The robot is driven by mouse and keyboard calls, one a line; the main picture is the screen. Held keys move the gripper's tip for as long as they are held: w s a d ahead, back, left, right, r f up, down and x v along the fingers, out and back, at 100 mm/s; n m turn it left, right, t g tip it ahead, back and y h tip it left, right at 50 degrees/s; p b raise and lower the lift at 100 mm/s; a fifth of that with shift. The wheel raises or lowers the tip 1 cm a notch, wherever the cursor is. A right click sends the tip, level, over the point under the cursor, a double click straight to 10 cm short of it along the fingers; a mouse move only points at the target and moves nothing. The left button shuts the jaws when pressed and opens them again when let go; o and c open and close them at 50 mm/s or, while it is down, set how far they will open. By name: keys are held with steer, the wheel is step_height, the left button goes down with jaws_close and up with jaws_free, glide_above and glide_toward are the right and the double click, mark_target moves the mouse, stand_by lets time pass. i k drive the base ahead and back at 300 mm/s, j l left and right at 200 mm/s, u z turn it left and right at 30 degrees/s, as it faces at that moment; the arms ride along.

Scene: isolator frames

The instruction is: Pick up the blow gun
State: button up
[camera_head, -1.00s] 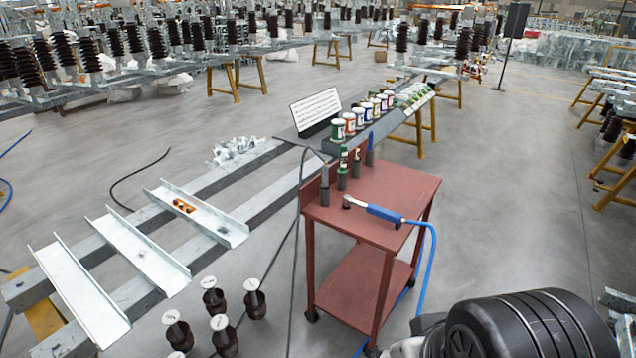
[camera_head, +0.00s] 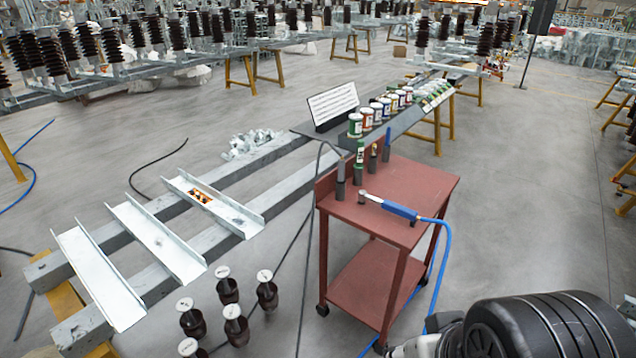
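A blue-handled tool (camera_head: 401,211) with a metal head lies on the top of the red cart (camera_head: 425,185). A blue hose (camera_head: 447,262) runs from its handle over the cart's right edge to the floor. It is the likeliest blow gun, but its exact type is too small to tell. Several upright items stand along the cart's left and back edge: a grey cylinder (camera_head: 340,182), a green-and-white bottle (camera_head: 360,155), a dark item with a yellowish top (camera_head: 373,160) and a slim blue one (camera_head: 387,146).
Brown insulator pieces (camera_head: 236,326) stand on the floor left of the cart. Grey beams with metal channels (camera_head: 95,280) lie farther left. Paint cans (camera_head: 367,119) and a white sign board (camera_head: 333,104) stand behind the cart. The floor (camera_head: 540,200) right of the cart is clear.

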mark_target(341, 180)
steer(key=i+u, duration=0.15)
steer(key=i, duration=0.6)
steer(key=i+l+u, duration=0.1)
steer(key=i, duration=0.65)
steer(key=i+l+u, duration=0.15)
steer(key=i, duration=0.6)
